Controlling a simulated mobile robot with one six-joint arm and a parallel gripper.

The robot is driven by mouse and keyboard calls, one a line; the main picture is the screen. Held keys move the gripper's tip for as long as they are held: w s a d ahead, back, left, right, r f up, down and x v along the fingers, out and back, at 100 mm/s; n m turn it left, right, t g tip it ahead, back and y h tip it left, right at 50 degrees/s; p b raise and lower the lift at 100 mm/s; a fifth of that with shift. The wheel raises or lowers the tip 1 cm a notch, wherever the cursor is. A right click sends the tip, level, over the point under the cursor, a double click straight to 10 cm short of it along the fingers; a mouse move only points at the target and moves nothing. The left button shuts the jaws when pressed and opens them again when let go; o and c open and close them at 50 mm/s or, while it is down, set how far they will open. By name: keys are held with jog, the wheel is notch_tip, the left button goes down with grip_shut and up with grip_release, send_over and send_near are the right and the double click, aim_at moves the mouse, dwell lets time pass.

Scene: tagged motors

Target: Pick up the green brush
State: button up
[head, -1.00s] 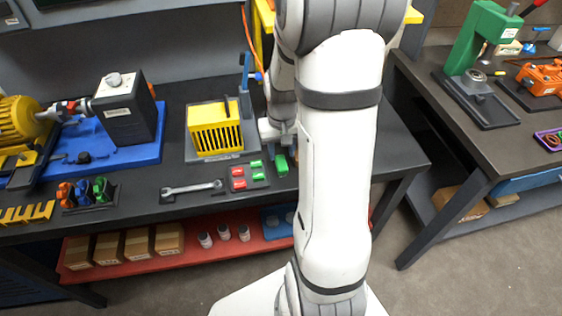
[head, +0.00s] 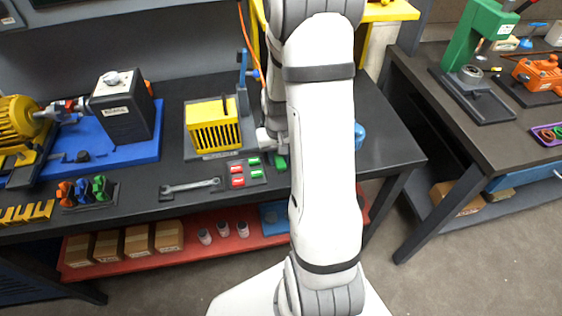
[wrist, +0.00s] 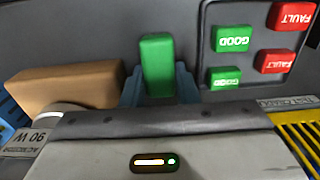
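The green brush, a small green block (wrist: 157,62), stands out between my gripper's two blue-grey fingers in the wrist view. In the head view it shows as a bit of green (head: 281,163) on the dark bench, right of the tag plate and partly behind my arm. My gripper (wrist: 159,88) has one finger on each side of the block, very close to it. I cannot tell whether the fingers press on it. In the head view my arm hides most of the gripper.
A plate with red and green tags (head: 245,172) lies just left of the block, and a wrench (head: 193,186) lies further left. A yellow slotted housing (head: 213,125) stands behind. A brown block (wrist: 65,88) is close by in the wrist view. The bench's right end is mostly clear.

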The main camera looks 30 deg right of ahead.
jog(key=c, duration=0.3)
notch_tip(320, 180, up, 10)
jog(key=shift+r+b, duration=0.1)
jog(key=shift+b, duration=0.25)
